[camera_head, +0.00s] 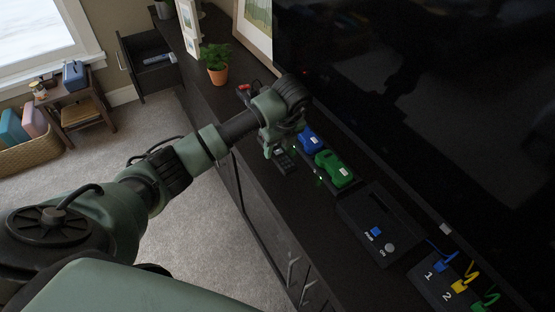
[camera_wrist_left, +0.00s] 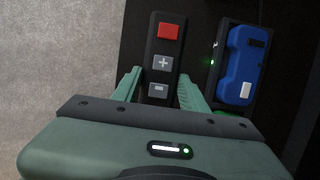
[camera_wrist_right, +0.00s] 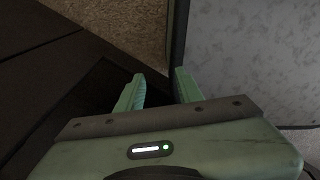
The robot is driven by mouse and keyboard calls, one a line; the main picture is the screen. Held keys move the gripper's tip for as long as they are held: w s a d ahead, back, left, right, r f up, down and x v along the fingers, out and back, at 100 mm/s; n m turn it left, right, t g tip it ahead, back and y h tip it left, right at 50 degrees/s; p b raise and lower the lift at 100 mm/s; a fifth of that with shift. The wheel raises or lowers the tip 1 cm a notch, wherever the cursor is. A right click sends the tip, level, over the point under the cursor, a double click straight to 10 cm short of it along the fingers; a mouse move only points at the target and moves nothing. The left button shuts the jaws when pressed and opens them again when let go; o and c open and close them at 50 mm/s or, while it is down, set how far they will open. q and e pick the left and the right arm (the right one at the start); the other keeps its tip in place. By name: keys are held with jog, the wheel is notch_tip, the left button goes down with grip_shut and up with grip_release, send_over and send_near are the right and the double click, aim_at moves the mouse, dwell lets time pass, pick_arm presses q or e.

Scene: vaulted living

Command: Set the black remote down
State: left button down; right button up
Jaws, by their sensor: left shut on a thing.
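The black remote (camera_head: 285,163) has a red button, a plus key and a minus key, seen closely in the left wrist view (camera_wrist_left: 166,47). My left gripper (camera_head: 278,148) is shut on it, with one finger (camera_wrist_left: 130,82) along each long side. The remote is over the dark TV cabinet top (camera_head: 277,194), near its front edge and left of the blue device. I cannot tell whether its underside touches the cabinet. My right gripper (camera_wrist_right: 158,82) is open and empty in the right wrist view; it does not show in the head view.
A blue device (camera_head: 311,139) and a green device (camera_head: 334,169) sit right of the remote. A black box (camera_head: 372,221) and colored plugs (camera_head: 462,284) lie nearer. A potted plant (camera_head: 217,74) stands farther back. The TV (camera_head: 430,110) rises along the cabinet's right side. An open drawer (camera_head: 152,75) is at the back.

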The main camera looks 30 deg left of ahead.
aim_at(277, 160)
pick_arm(q)
jog(key=shift+f, duration=2.85)
jog(key=shift+f, duration=0.15)
jog(key=c, duration=0.8)
grip_release()
jog(key=shift+o, duration=0.2)
jog(key=v, duration=1.2)
jog(key=shift+b, duration=0.3)
